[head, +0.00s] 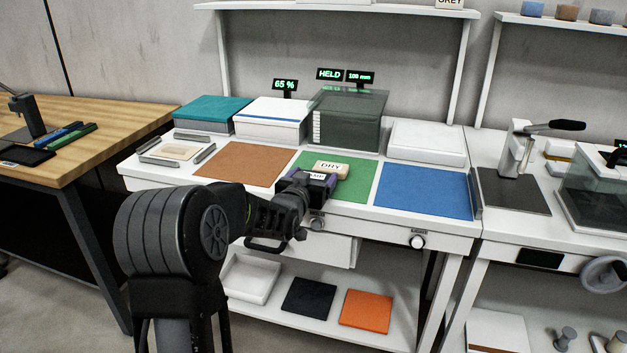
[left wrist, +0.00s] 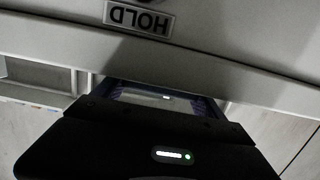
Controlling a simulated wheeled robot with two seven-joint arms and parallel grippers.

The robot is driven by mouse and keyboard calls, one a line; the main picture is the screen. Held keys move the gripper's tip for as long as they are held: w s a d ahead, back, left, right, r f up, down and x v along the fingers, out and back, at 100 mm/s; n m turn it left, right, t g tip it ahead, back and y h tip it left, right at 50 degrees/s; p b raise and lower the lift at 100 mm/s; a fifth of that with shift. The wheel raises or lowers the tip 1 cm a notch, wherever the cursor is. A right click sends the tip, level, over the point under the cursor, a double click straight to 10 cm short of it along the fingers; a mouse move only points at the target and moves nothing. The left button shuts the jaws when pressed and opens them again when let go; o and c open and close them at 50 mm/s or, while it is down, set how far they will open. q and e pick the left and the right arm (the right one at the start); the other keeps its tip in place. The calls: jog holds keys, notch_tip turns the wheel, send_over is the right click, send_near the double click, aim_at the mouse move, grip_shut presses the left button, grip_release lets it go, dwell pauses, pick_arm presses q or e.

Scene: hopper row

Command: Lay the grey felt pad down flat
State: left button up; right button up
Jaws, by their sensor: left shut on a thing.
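My left gripper (head: 318,180) reaches over the bench's front edge to the green mat (head: 354,183). It is shut on a small block with a white label (head: 317,176), whose letters are partly hidden and seem to end in "ASH". In the left wrist view the gripper (left wrist: 165,98) hides most of this block. A beige block marked like "DRY" (head: 330,166) sits just beyond it. No pad is clearly the grey felt one. A flat, dark charcoal square (head: 308,300) lies on the lower shelf, and I cannot tell whether it is that pad. My right gripper is out of view.
Brown (head: 243,163) and blue (head: 424,190) mats lie on the bench. Behind stand a glass-fronted bin (head: 348,118) under a "HELD" display and other boxes. An orange square (head: 366,311) and a white tray (head: 250,278) are on the lower shelf. A "HOLD" label (left wrist: 138,18) is on the bench front.

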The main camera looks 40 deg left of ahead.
aim_at(313, 176)
pick_arm(q)
jog(key=c, duration=0.4)
notch_tip(313, 176, up, 10)
jog(key=shift+r+p, duration=0.1)
jog(key=shift+p, duration=0.3)
jog(key=shift+c, duration=0.2)
dwell(0.3)
